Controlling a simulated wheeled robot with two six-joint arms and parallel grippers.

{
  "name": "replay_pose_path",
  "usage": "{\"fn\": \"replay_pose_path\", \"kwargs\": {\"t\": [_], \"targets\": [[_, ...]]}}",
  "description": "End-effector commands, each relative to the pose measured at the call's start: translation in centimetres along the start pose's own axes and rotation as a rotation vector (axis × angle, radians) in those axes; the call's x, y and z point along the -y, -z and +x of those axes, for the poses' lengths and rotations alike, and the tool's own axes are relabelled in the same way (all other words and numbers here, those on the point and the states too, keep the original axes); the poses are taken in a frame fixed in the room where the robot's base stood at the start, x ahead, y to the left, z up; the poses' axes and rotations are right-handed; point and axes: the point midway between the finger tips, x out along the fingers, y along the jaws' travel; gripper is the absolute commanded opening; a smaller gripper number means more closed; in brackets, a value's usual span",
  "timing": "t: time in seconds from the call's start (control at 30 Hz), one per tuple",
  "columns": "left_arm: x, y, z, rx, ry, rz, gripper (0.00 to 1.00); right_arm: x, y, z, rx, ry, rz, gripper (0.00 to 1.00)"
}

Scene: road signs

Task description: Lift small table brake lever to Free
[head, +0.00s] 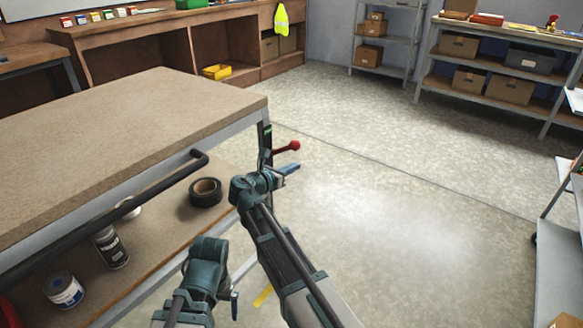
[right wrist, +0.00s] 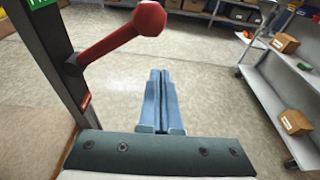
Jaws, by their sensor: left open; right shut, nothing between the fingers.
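The brake lever, a red arm with a round knob (head: 292,146), sticks out from a dark post at the corner of the small table (head: 130,115). In the right wrist view the lever (right wrist: 110,42) slants up from its pivot to the knob. A green label (right wrist: 40,3) is above the pivot and a red label (right wrist: 85,102) below it. My right gripper (head: 292,168) is shut and empty, just below the knob; its blue fingers (right wrist: 160,80) look apart from the lever. My left gripper (head: 212,270) is low beside the table's front; its fingertips are hard to make out.
A dark push handle (head: 130,195) runs along the table's front. The lower shelf holds black tape (head: 205,192), a spray can (head: 110,247) and a tin (head: 64,290). Grey shelving (head: 490,60) stands at the back right. The floor (head: 400,200) right of the table is clear.

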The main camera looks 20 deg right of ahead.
Motion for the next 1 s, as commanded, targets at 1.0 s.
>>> {"fn": "replay_pose_path", "kwargs": {"t": [1.0], "targets": [[0.3,-0.2,-3.6,0.000,-0.005,-0.001,1.00,-1.1,-3.7,-0.9,-0.001,0.047,-0.203,0.00]]}}
